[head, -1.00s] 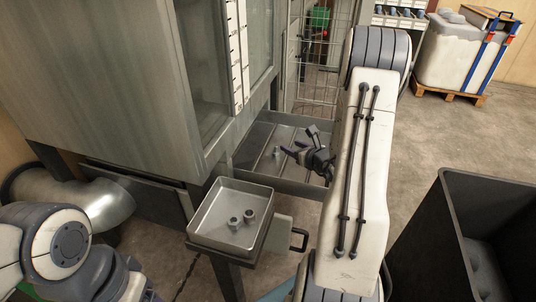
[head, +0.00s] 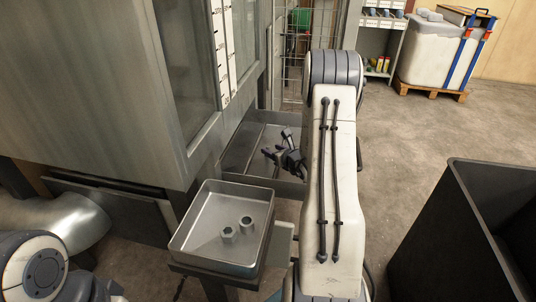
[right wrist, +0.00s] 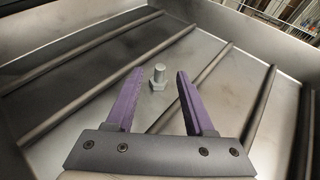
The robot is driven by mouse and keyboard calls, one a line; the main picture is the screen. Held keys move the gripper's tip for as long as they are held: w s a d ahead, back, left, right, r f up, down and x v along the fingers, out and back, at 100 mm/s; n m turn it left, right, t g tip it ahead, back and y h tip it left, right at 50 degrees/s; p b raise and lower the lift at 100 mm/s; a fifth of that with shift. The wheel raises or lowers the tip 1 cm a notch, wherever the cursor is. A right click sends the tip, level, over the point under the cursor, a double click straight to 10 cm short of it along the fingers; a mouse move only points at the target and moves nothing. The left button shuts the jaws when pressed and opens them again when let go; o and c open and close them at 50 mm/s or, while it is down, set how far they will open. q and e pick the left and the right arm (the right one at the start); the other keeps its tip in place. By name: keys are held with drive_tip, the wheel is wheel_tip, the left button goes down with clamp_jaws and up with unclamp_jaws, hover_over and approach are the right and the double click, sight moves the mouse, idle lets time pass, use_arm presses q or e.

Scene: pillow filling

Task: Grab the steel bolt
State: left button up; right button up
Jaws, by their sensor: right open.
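The steel bolt (right wrist: 158,77) is a small grey bolt with a hex head, standing on the floor of a large ribbed metal tray (right wrist: 60,105). In the right wrist view it lies just beyond and between the purple fingertips of my right gripper (right wrist: 161,76), which is open and empty. In the head view my right gripper (head: 275,145) is over the large tray (head: 243,148), and I cannot clearly make out the bolt there. My left gripper is not visible; only part of the left arm shows at the lower left.
A small metal tray (head: 200,232) on a stand in front holds two grey pieces (head: 246,225). A tall metal machine (head: 100,90) stands at the left. A dark open bin (head: 470,235) is at the right. The floor between is clear.

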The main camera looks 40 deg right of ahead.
sight(268, 146)
drive_tip(key=b+x, duration=0.1)
drive_tip(key=x, duration=0.2)
drive_tip(key=shift+w+f, duration=0.3)
drive_tip(key=shift+w, duration=0.05)
drive_tip(key=shift+w+d, duration=0.15)
drive_tip(key=shift+w, duration=0.1)
clamp_jaws()
drive_tip(key=shift+r, duration=0.15)
